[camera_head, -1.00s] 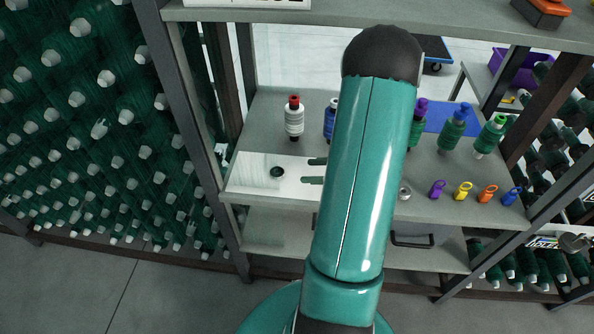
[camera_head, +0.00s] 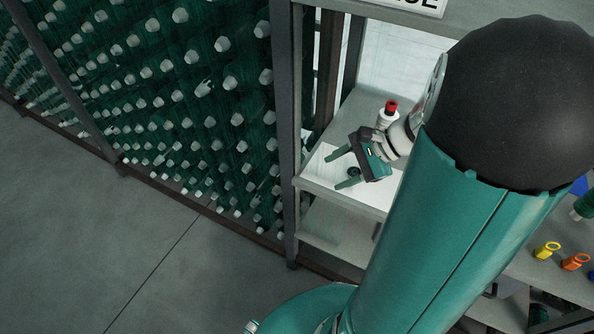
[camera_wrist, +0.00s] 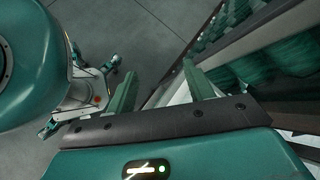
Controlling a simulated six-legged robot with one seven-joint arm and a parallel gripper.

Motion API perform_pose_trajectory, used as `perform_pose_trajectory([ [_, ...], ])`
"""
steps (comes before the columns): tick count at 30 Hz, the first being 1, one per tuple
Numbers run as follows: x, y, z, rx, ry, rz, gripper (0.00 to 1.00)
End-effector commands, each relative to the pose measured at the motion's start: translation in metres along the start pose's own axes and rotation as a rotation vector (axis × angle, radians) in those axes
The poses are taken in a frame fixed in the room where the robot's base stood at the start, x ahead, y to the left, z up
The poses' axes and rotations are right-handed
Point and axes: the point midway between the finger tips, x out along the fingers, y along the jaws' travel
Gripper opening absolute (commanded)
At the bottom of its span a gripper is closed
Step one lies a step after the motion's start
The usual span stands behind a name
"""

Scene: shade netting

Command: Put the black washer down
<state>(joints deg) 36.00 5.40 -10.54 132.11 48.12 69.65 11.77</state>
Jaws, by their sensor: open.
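The black washer (camera_head: 354,171) is a small dark ring on the white panel (camera_head: 316,170) at the left end of the shelf. My gripper (camera_head: 334,171) is open, its two green fingers pointing left over this panel. In the head view the washer shows between the fingers, close to the palm; how high the fingers are above it I cannot tell. In the wrist view the fingers (camera_wrist: 160,72) stand apart with nothing held between them. The washer does not show there.
A dark post (camera_head: 289,120) and a wall of green spools (camera_head: 180,90) are to the left. Open floor (camera_head: 90,240) is at lower left.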

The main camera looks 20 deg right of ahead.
Motion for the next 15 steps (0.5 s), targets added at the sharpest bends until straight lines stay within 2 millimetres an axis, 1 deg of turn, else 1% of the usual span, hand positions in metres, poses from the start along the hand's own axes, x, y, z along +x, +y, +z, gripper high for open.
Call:
perform_pose_trajectory([
  [1, 0.004, -0.001, 0.024, -0.121, 0.031, 0.057, 0.53],
  [3, 0.007, 0.002, 0.049, -0.281, 0.078, 0.134, 0.53],
  [5, 0.009, 0.005, 0.069, -0.418, 0.121, 0.194, 0.53],
  [6, 0.009, 0.007, 0.081, -0.513, 0.152, 0.232, 0.53],
  [8, 0.009, 0.011, 0.099, -0.652, 0.198, 0.283, 0.53],
  [9, 0.008, 0.013, 0.110, -0.748, 0.230, 0.315, 0.53],
  [11, 0.006, 0.016, 0.125, -0.890, 0.281, 0.358, 0.53],
  [15, -0.002, 0.021, 0.159, -1.222, 0.410, 0.434, 0.53],
])
